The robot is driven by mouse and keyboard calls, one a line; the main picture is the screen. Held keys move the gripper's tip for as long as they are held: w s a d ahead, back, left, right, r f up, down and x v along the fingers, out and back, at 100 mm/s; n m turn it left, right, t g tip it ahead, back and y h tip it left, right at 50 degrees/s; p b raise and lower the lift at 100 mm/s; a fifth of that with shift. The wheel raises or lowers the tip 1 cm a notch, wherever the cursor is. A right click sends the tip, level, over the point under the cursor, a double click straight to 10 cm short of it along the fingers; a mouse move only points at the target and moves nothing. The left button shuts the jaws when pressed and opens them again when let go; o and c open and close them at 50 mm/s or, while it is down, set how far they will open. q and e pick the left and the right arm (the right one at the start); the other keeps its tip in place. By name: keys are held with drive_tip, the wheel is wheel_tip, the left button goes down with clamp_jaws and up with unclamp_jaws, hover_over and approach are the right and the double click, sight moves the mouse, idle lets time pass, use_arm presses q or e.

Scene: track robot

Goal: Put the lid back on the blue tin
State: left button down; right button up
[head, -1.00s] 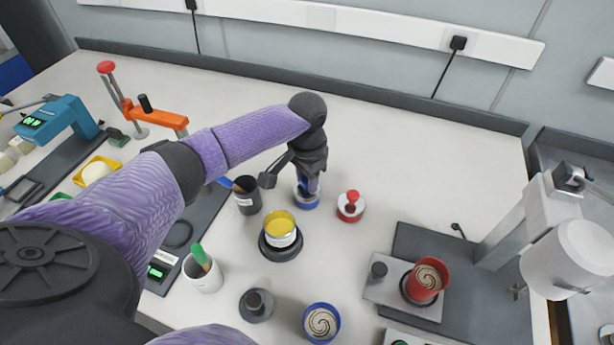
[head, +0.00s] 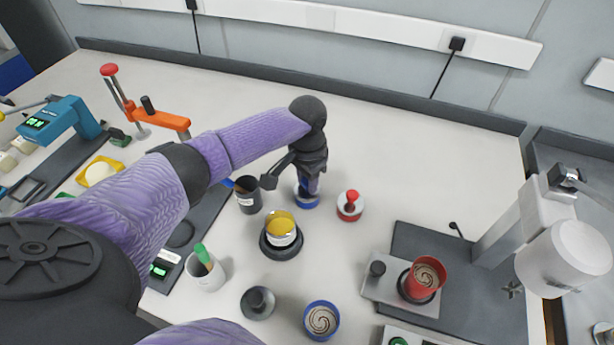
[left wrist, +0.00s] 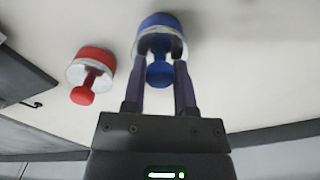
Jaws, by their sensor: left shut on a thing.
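The blue tin (head: 322,320) stands open at the bottom middle of the head view, with a brown and cream swirl inside. The blue lid (head: 306,201) lies further back on the bench, left of a red-knobbed lid. My left gripper (head: 311,184) points down over it. In the left wrist view the gripper's two fingers (left wrist: 160,82) are shut on the knob of the blue lid (left wrist: 160,40). The lid appears to be on or very close to the bench. The fingertips are partly hidden in the head view. My right gripper is not in view.
A red lid (head: 350,206) sits just right of the blue lid. A red tin (head: 425,277) is at the right.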

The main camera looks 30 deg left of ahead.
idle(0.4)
use_arm(q)
drive_tip(key=shift+p, duration=0.35)
unclamp_jaws()
idle(0.5)
drive_tip(key=shift+r+p, duration=0.9)
drive_tip(key=shift+p, duration=0.05)
wheel_tip(320, 180, up, 5)
drive_tip(key=p, duration=0.5)
drive_tip(key=shift+r+p, duration=0.15)
drive_tip(key=shift+p, duration=0.25)
